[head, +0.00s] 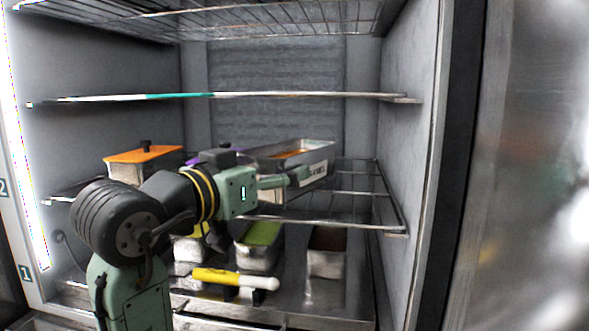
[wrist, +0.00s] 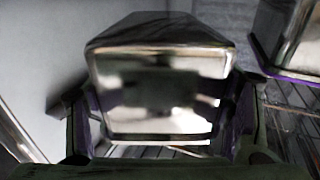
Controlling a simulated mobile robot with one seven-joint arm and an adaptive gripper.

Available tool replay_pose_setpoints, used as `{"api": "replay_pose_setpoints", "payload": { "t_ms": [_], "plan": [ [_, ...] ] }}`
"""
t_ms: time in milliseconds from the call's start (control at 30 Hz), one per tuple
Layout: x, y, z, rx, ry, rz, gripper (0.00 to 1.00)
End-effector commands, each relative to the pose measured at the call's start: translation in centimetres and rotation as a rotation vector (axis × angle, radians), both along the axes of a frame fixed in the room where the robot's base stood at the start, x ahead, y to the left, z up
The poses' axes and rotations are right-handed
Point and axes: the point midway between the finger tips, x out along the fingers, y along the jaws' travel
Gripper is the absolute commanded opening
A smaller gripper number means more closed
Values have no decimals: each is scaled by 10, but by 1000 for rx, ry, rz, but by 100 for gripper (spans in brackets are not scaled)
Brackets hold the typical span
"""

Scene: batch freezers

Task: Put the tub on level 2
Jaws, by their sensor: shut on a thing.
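A metal tub (head: 318,155) with orange contents and a white label on its front is at the wire shelf of level 2 (head: 345,227), right of centre in the head view. My gripper (head: 300,178) reaches it from the left and is shut on it. In the wrist view the shiny tub (wrist: 160,75) sits between the two fingers of my gripper (wrist: 160,122). I cannot tell whether the tub's base touches the shelf wires. My arm hides part of the shelf's middle and left.
An orange-lidded tub (head: 145,165) stands at the left on level 2. A purple-edged tub (wrist: 290,42) is close by at right in the wrist view. Below are a green-filled tub (head: 260,240), a dark-filled tub (head: 327,252) and a yellow-and-white tool (head: 235,279). A shelf (head: 300,96) hangs above.

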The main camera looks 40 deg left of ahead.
Motion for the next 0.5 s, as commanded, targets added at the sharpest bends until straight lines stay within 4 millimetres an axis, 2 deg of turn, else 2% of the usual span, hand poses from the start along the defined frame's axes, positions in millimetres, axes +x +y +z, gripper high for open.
{"api": "replay_pose_setpoints", "payload": {
  "t_ms": [100, 233, 333, 500],
  "plan": [
    [30, 4, 5, -3, -1, -2, 19],
    [56, 8, 5, -1, -3, -2, 19],
    [69, 11, 4, 0, -4, -1, 19],
    [76, 12, -1, 0, -4, 1, 19]
  ]
}}
